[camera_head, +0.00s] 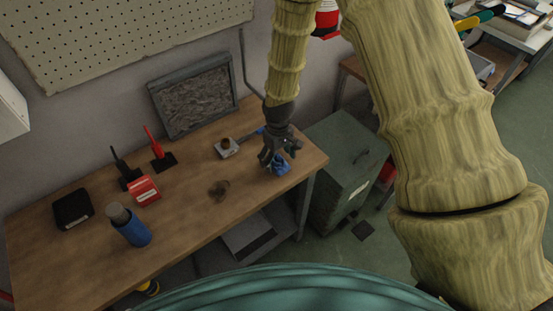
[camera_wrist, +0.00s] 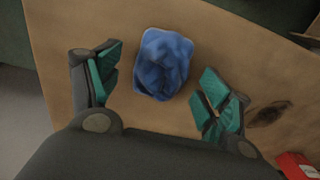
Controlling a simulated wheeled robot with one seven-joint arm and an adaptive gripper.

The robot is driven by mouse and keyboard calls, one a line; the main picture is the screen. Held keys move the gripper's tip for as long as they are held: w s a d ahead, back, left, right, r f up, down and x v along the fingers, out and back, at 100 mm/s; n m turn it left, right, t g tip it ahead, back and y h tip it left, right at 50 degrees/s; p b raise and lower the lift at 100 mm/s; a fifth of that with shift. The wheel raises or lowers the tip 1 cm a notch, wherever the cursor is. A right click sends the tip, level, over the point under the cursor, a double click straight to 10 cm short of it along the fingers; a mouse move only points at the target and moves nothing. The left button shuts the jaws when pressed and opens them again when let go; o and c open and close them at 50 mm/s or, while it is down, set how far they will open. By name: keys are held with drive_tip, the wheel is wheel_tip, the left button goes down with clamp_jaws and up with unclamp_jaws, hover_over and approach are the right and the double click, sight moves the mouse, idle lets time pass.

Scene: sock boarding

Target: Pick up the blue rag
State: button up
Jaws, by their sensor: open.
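The blue rag (camera_head: 282,168) lies crumpled on the wooden table near its right end. In the wrist view the rag (camera_wrist: 162,64) is a rounded blue bundle on the wood. My gripper (camera_head: 279,158) is over the rag in the head view and partly covers it. In the wrist view my gripper (camera_wrist: 157,85) is open, with one teal-padded finger on each side of the rag and a gap on both sides. Nothing is between the pads except the rag beyond them. The exact height of the fingertips above the table cannot be told.
The wooden table (camera_head: 185,232) also holds a blue canister (camera_head: 131,228), a red box (camera_head: 144,190), a black box (camera_head: 73,209), and a small pale block (camera_head: 227,148). A framed grey panel (camera_head: 196,97) leans on the wall behind. A green cabinet (camera_head: 345,160) stands right of the table.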

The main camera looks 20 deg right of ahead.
drive_tip(key=shift+f, duration=0.8)
drive_tip(key=c, duration=1.1)
drive_tip(key=shift+r, duration=0.15)
drive_tip(key=shift+r+b, duration=0.85)
drive_tip(key=shift+r, duration=0.75)
drive_tip(key=s+b, duration=0.1)
drive_tip(key=s, duration=0.4)
drive_tip(key=s+d+r+b, duration=0.1)
drive_tip(key=s+b, duration=0.1)
drive_tip(key=s, duration=0.3)
drive_tip(key=s+b, duration=0.1)
drive_tip(key=s, duration=0.5)
drive_tip(key=shift+d+r, duration=0.2)
drive_tip(key=shift+r, duration=0.1)
